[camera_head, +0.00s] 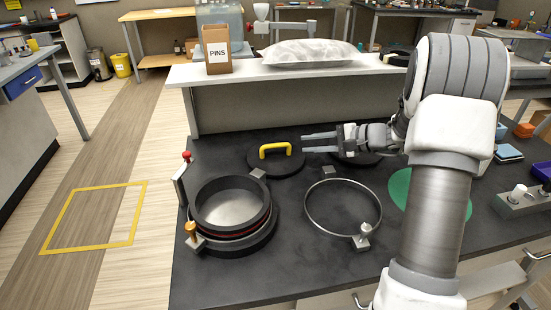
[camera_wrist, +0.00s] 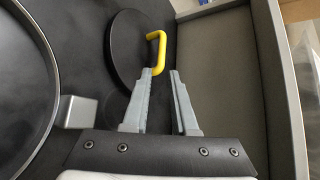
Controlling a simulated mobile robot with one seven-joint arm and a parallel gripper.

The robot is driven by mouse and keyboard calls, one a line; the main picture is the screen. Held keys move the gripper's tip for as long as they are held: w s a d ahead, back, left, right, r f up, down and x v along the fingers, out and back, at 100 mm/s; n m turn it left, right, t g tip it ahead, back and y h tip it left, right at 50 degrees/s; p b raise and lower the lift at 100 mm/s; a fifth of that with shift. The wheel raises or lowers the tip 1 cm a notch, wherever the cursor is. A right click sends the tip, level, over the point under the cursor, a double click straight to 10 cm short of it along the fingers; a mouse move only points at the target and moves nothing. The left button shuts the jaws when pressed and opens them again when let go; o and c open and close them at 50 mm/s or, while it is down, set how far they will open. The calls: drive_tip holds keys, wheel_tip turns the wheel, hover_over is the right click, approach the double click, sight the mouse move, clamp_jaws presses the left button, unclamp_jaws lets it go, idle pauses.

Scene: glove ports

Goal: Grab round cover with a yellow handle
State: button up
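The round black cover (camera_head: 262,166) with a yellow handle (camera_head: 275,149) lies flat on the dark bench top, behind the round port. In the wrist view, the cover (camera_wrist: 127,55) lies ahead of the fingers and its yellow handle (camera_wrist: 160,48) stands up from it. My gripper (camera_head: 320,142) is to the right of the cover, its fingers pointing left toward the handle. In the wrist view my gripper (camera_wrist: 162,75) is open, with a gap between the fingertips. The left fingertip appears close to the handle's near end; I cannot tell whether they touch. Nothing is between the fingers.
A round port (camera_head: 232,205) with clamps stands front left, and a metal ring (camera_head: 343,208) lies right of it. Another dark disc (camera_head: 355,158) is partly hidden beneath my arm. A raised shelf (camera_head: 300,72) behind carries a PINS box (camera_head: 217,50) and a pillow-like bag (camera_head: 310,52).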

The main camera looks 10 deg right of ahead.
sight(278, 145)
drive_tip(key=x, duration=1.1)
drive_tip(key=shift+a+r, duration=0.1)
drive_tip(key=shift+a, duration=0.2)
clamp_jaws()
drive_tip(key=shift+r, duration=0.1)
idle(0.8)
